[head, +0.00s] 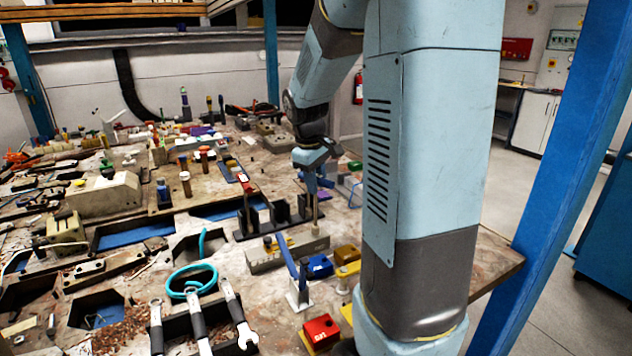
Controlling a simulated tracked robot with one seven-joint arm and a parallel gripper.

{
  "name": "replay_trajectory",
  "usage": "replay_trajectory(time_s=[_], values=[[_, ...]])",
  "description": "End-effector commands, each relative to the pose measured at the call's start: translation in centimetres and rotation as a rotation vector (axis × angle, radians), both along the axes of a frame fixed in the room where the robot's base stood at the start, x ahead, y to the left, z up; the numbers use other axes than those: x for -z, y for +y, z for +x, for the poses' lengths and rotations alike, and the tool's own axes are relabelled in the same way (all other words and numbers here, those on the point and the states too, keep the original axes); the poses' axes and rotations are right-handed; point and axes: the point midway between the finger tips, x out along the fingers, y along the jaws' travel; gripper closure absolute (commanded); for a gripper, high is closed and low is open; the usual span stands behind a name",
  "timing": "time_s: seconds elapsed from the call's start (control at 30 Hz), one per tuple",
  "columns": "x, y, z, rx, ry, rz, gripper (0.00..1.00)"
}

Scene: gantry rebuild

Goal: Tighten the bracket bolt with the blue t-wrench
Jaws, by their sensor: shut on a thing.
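My gripper (314,168) is in the middle of the head view, pointing down and shut on the blue t-wrench (311,184). The wrench's blue handle is at the jaws, and its thin tan shaft hangs close to upright below. The shaft's lower end is over the right end of a long grey block (262,262) with small fittings on top. I cannot tell whether the tip touches the block or sits on a bolt. The bracket bolt itself is too small or hidden to make out.
Black upright brackets (250,217) stand just left of the wrench. A blue lever on a white stand (298,291), blue, yellow and red blocks (321,329), and a rack of wrenches (201,322) lie nearer. A blue post (556,190) rises at right. The bench is crowded.

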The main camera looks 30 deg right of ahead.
Motion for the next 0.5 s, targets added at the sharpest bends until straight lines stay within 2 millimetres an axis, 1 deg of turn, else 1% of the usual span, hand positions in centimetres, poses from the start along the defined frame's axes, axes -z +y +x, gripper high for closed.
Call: replay_trajectory(time_s=[0.3, 0.4, 0.5], values=[[-0.02, 0.02, 0.04, 0.284, 0.0, -0.001, 1.0], [-0.03, 0.02, -0.01, 0.344, 0.0, -0.001, 1.0], [-0.04, 0.02, -0.02, 0.367, -0.001, -0.001, 1.0]])
